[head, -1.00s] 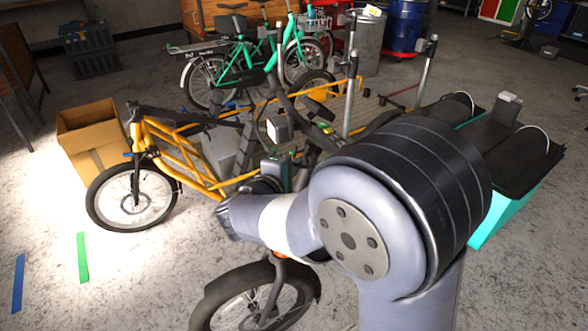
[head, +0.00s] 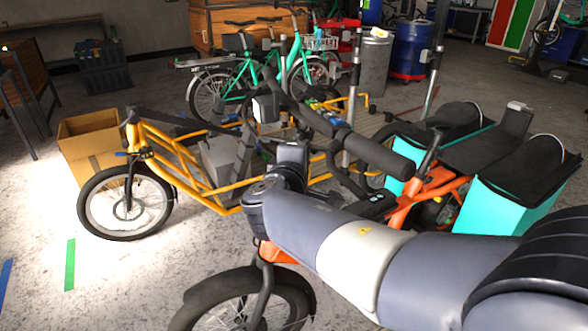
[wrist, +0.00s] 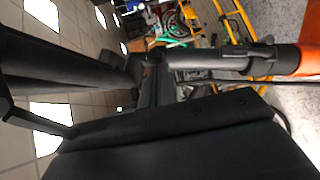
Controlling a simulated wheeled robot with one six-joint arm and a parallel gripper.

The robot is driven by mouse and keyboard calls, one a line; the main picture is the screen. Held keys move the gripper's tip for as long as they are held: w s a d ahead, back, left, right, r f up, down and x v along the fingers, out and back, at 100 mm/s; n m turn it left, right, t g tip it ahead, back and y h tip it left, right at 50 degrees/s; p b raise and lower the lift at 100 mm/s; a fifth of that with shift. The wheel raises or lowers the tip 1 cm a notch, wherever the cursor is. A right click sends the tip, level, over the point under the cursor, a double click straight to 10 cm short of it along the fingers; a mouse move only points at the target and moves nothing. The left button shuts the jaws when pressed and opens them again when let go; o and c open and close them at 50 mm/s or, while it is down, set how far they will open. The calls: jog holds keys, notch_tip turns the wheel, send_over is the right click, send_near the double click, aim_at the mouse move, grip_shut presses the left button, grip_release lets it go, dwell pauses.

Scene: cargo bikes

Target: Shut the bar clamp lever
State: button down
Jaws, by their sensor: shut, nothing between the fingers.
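The orange cargo bike (head: 430,195) stands in front of me, with black handlebar grips (head: 378,155) in the head view. In the wrist view its grey stem (wrist: 210,60) runs sideways to an orange tube (wrist: 312,45), with a dark clamp collar (wrist: 262,60) near that tube. I cannot clearly make out the bar clamp lever or whether it stands open. My gripper (wrist: 152,92) is shut and empty, close beside the stem and bars; I cannot tell whether it touches them. In the head view my arm covers part of the bike's front.
Teal bags (head: 515,195) hang at the orange bike's rear. A yellow cargo bike (head: 185,165) stands close behind, with a cardboard box (head: 92,140) at its left. Green bikes (head: 265,75) stand farther back. The floor at the left front is clear.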

jog(key=shift+w+d+f+b, duration=0.15)
jog(key=shift+d+f+b, duration=0.05)
jog(key=shift+d+b, duration=0.5)
jog(key=shift+w+d+f+b, duration=0.1)
jog(key=shift+d+f+b, duration=0.1)
jog(key=shift+d+b, duration=0.4)
